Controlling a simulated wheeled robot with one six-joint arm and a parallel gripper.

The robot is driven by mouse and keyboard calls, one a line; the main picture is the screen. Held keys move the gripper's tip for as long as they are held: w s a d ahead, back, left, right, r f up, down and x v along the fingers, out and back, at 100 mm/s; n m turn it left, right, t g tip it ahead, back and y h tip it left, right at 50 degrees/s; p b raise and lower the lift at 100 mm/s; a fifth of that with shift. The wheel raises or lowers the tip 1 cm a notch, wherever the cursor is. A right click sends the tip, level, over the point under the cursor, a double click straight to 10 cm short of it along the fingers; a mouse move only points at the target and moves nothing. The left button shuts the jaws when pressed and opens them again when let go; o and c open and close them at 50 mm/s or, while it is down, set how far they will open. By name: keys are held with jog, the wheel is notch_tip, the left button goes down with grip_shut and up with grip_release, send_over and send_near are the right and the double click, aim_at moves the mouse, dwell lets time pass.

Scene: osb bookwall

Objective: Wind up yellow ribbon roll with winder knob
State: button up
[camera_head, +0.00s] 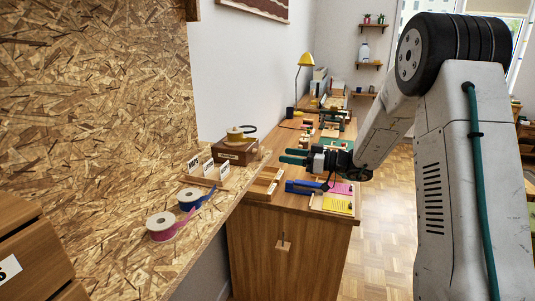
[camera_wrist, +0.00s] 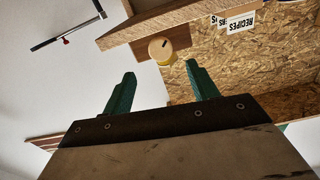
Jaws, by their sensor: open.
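The yellow ribbon roll (camera_head: 236,134) sits on top of a brown wooden box (camera_head: 236,153) on the shelf, with a small knob on top. A dark curved piece shows at its right. In the wrist view the roll (camera_wrist: 168,60) shows a pale round top with a dark mark, beyond the fingertips and roughly between them. My gripper (camera_head: 287,156) is to the right of the roll in the head view, its green fingers pointing left, apart from it. The fingers (camera_wrist: 160,72) are spread, with nothing between them.
A pink ribbon roll (camera_head: 160,226) and a blue ribbon roll (camera_head: 190,198) lie nearer on the shelf. A card holder (camera_head: 204,172) stands between them and the box. A blue stapler-like tool (camera_head: 305,187) and a yellow note (camera_head: 338,204) lie on the workbench below my gripper.

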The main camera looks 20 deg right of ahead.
aim_at(264, 152)
jog(key=shift+n, duration=0.3)
jog(key=x, duration=0.8)
jog(key=c, duration=1)
